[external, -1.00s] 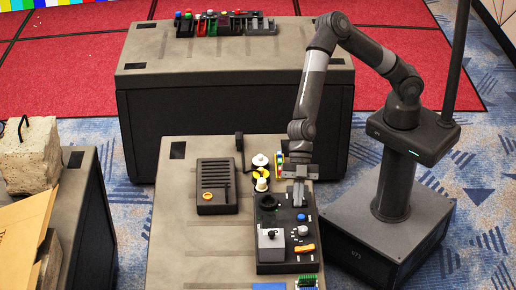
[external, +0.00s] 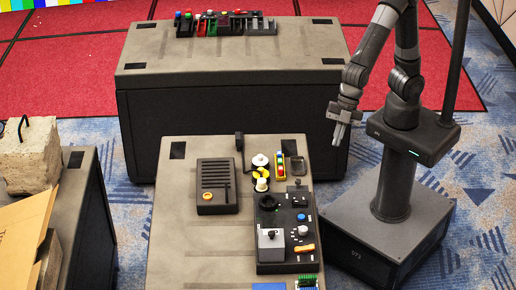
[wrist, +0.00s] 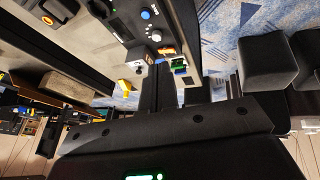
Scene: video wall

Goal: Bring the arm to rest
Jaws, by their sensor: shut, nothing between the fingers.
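My gripper (external: 339,143) hangs at the right of the front bench (external: 180,240), over the gap between the bench and my base. It points down, and its fingers are together with nothing between them.
A black control panel (external: 267,250) with knobs and an orange switch lies on the front bench. A dark grilled box (external: 216,187) and small coloured parts (external: 281,164) lie beside it. A rear bench (external: 160,50) carries a rack (external: 225,23). A stone block (external: 28,155) stands left.

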